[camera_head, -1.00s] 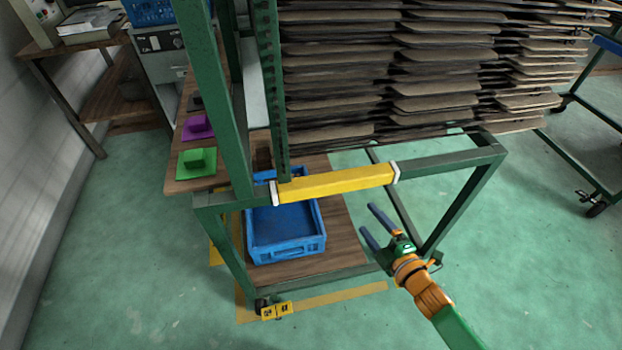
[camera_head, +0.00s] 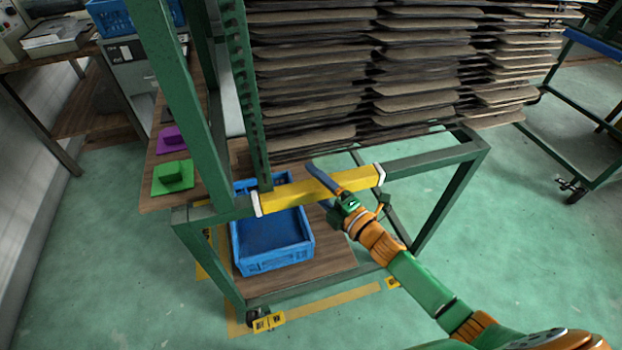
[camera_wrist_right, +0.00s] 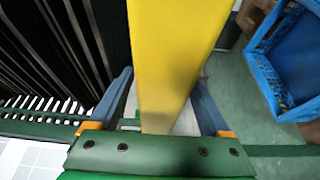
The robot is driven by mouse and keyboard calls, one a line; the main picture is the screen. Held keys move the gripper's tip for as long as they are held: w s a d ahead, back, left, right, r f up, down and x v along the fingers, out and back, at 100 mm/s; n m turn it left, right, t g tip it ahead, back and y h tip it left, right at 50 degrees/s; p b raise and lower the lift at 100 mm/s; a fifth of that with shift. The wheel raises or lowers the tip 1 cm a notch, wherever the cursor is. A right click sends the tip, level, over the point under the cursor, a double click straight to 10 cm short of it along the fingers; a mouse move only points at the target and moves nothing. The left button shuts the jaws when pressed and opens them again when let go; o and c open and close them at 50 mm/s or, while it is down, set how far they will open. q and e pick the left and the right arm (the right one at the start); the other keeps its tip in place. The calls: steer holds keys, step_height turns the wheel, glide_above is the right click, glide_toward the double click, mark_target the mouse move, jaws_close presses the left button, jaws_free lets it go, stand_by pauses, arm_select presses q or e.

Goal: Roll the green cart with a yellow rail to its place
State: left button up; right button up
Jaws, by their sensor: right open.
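The green cart (camera_head: 456,157) has a yellow rail (camera_head: 285,198) with white end collars across its near side. It carries stacked dark panels (camera_head: 410,65). My right gripper (camera_head: 318,186) is at the right part of the rail, open, with one finger above it and the other low beside it. In the right wrist view the yellow rail (camera_wrist_right: 178,50) runs between the two blue fingers of the gripper (camera_wrist_right: 165,85). The fingers look apart from the rail, though contact is hard to tell. My left gripper is not in view.
A blue crate (camera_head: 272,262) sits on the cart's low wooden shelf (camera_head: 335,258). Yellow tape (camera_head: 345,297) marks the floor around the cart. A table with green (camera_head: 172,178) and purple (camera_head: 170,140) pieces stands at left. Another cart (camera_head: 560,150) is at right. The front floor is clear.

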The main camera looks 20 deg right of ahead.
steer(key=shift+x, duration=0.8)
steer(key=shift+s, duration=0.15)
steer(key=shift+c, duration=0.4)
jaws_close()
steer(key=shift+f, duration=0.15)
